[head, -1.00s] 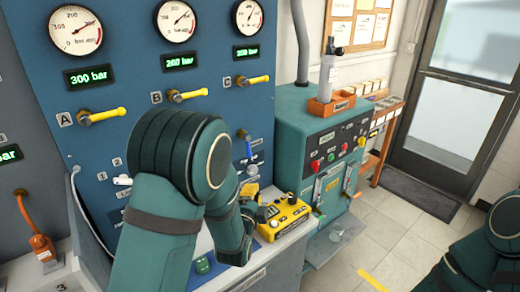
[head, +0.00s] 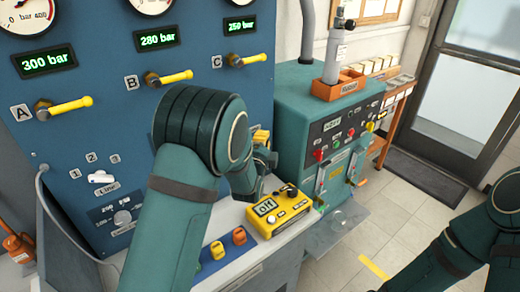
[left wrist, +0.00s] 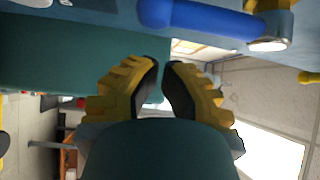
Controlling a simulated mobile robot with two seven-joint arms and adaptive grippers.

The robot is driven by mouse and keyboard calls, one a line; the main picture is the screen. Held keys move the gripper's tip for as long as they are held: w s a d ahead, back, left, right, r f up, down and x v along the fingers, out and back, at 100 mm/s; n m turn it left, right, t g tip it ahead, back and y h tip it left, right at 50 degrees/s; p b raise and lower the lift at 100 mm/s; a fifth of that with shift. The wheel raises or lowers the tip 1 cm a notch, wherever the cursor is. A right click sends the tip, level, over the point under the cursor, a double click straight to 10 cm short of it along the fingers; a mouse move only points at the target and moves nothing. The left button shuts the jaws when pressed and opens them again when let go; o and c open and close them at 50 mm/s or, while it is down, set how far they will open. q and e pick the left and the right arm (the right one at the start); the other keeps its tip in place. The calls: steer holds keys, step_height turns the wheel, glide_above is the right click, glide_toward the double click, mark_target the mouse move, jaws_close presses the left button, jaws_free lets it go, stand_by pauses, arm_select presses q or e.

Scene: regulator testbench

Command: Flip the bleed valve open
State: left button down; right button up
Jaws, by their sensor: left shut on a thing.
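The bleed valve's blue lever (left wrist: 200,18) lies across the top of the left wrist view, with a pale end cap at its right. In the head view it is hidden behind my left arm. My left gripper (left wrist: 160,68) has yellow fingers with black pads, close together just under the lever. I take it as shut on the blue lever, though the contact is not clearly shown. In the head view its yellow fingers (head: 262,136) show small at the panel's right edge. My right arm shows at the lower right, but its gripper is out of frame.
The blue panel (head: 75,130) carries gauges and yellow handles A (head: 65,107), B (head: 170,78) and C (head: 250,60). A teal cabinet (head: 300,100) stands close on the right.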

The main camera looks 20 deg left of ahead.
arm_select(q)
steer(key=shift+s+a+f, duration=0.1)
steer(key=shift+s+a, duration=0.15)
steer(key=shift+a, duration=0.55)
steer(key=shift+s+a, duration=0.2)
steer(key=shift+a, duration=0.6)
steer(key=shift+s+a+f+m+g+p, duration=0.15)
steer(key=shift+s+a+m+g+p, duration=0.4)
steer(key=shift+g+p, duration=0.1)
steer(key=shift+w, duration=0.1)
